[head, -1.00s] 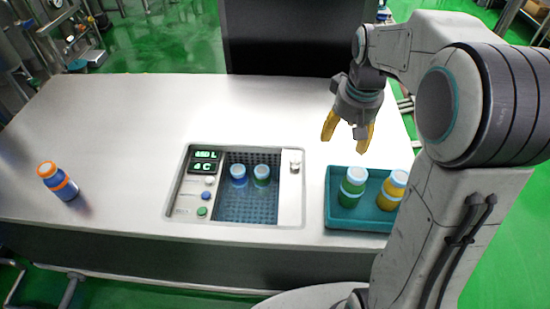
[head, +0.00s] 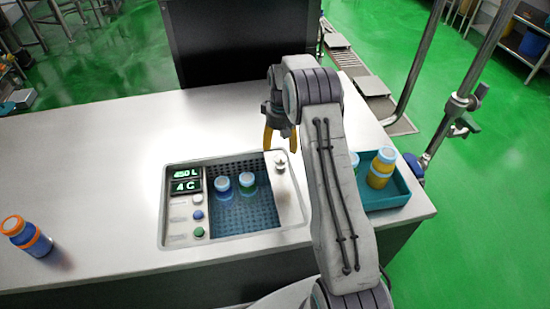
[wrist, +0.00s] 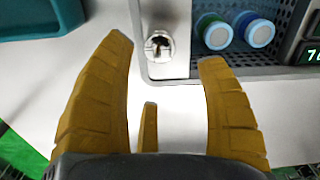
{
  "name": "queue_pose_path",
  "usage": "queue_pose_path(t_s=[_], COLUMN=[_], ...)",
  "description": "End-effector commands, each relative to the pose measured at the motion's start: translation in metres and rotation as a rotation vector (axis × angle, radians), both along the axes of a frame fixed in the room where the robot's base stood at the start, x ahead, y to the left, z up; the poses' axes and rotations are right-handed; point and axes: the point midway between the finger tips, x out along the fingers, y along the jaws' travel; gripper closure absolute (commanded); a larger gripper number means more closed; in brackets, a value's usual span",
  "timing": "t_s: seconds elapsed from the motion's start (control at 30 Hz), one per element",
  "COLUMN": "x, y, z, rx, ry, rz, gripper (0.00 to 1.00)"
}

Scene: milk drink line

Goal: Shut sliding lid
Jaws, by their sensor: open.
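The sliding lid (head: 286,203) shows as a pale strip along the right side of the sunken basin (head: 240,211), which stands open. A small round metal knob (head: 280,164) sits at the strip's far end; it also shows in the wrist view (wrist: 158,46). Two blue-capped bottles (head: 223,187) (head: 247,183) stand in the basin. My gripper (head: 280,138) is open and empty, near the knob. In the wrist view its yellow fingers spread to either side of the knob, without visible contact.
A control panel (head: 188,210) with displays and buttons lies left of the basin. An orange-capped blue bottle (head: 27,237) stands at far left. A teal tray (head: 392,197) with bottles is right of my arm, partly hidden.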

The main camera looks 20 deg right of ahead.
Motion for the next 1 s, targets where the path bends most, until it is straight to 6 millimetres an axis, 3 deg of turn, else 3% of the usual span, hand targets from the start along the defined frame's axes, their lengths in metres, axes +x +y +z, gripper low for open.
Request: queue_pose_path(t_s=[0.5,1.0], x=[0.0,0.0], y=[0.0,0.0], z=[-0.059,-0.069], rx=[0.0,0.0], ry=[0.002,0.001], rz=[0.0,0.0], gripper=[0.33,0.33])
